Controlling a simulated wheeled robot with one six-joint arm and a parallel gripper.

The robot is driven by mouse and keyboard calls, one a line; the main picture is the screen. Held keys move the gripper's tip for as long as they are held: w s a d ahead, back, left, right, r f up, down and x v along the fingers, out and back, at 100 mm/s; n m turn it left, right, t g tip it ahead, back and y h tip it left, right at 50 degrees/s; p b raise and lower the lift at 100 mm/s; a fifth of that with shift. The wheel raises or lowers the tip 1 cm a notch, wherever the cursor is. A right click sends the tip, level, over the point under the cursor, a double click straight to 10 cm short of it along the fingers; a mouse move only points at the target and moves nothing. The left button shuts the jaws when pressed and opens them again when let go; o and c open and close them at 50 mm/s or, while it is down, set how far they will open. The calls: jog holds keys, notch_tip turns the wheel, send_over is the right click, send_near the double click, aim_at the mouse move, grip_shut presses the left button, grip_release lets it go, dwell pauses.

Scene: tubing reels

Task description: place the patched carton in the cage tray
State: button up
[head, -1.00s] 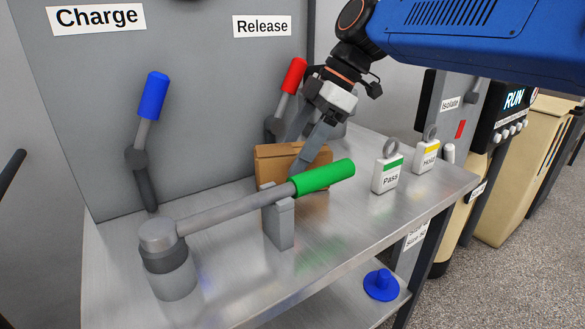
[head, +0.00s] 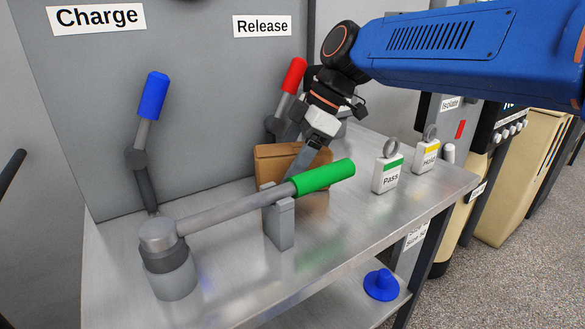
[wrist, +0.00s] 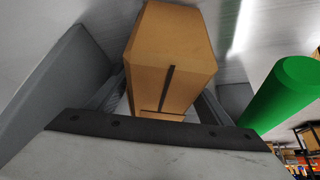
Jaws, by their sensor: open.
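A brown carton (head: 275,163) stands on the metal bench behind the green-handled lever, which hides part of its lower front. In the wrist view the carton (wrist: 170,55) shows a dark strip on one face; I cannot make out a clear patch. My gripper (head: 302,166) is over the carton's right part in the head view, fingers pointing down. In the wrist view my gripper (wrist: 158,98) is open, with one finger on each side of the carton's near end. I cannot tell whether either finger touches it. I see no cage tray that I can identify.
The green-handled lever (head: 322,176) crosses just in front of the carton, close to my gripper. A red-handled lever (head: 294,76) stands behind and a blue-handled lever (head: 152,96) stands left. Pass (head: 388,174) and Hold (head: 426,157) tags stand right.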

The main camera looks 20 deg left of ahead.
jog(key=shift+f, duration=0.15)
dwell(0.3)
jog(key=c, duration=1.6)
